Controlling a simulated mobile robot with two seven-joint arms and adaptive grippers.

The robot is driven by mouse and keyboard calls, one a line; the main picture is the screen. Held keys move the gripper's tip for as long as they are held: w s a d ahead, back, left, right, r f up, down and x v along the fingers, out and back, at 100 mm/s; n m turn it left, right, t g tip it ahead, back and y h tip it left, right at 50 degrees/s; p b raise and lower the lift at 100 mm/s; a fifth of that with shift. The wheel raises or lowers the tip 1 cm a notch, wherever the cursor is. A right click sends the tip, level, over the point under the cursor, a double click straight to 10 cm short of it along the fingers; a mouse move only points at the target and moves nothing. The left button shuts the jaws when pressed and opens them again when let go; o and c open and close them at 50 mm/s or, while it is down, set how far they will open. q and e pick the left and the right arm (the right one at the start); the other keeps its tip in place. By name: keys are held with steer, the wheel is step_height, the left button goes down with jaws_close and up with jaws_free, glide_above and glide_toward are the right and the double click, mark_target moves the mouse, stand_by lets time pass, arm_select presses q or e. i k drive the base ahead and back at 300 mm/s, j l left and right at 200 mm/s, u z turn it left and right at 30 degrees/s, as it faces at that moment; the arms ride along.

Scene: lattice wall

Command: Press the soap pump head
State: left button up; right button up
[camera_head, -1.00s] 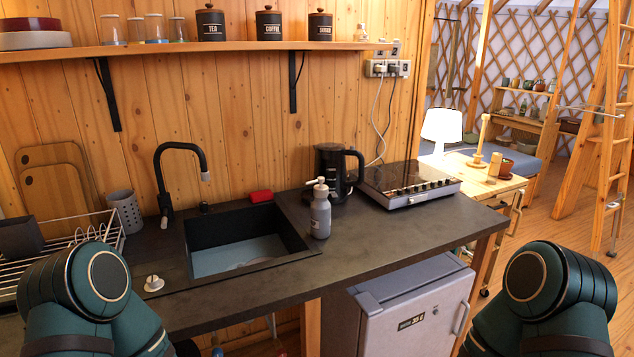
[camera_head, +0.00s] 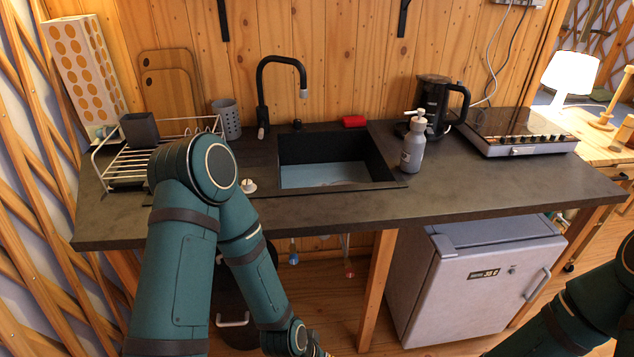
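The soap pump bottle (camera_head: 413,150) is grey with a small label and stands upright on the dark counter, right of the sink. Its white pump head (camera_head: 416,113) sits on top, with the spout pointing left. No gripper touches it. My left arm bends down in front of the counter, and its end leaves the view at the bottom. My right arm shows only at the lower right edge. Neither gripper's fingers are in view.
The sink (camera_head: 335,160) with a black faucet (camera_head: 270,90) lies left of the bottle. A black kettle (camera_head: 433,105) stands close behind the bottle, and a hob (camera_head: 515,132) is to the right. A red sponge (camera_head: 354,121) lies behind the sink. A dish rack (camera_head: 125,165) is at left.

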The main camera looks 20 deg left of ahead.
mark_target(420, 111)
steer(key=l+u, duration=0.1)
steer(key=u, duration=0.35)
steer(key=i+l+u, duration=0.1)
steer(key=u, duration=0.35)
steer(key=l+u, duration=0.25)
steer(key=u, duration=0.15)
steer(key=l+u, duration=0.25)
steer(key=l, duration=0.2)
steer(key=k+l+u, duration=0.1)
steer(key=l+u, duration=0.15)
steer(key=l, duration=0.65)
steer(key=k+l, duration=0.1)
steer(key=l, duration=0.3)
steer(key=u, duration=0.05)
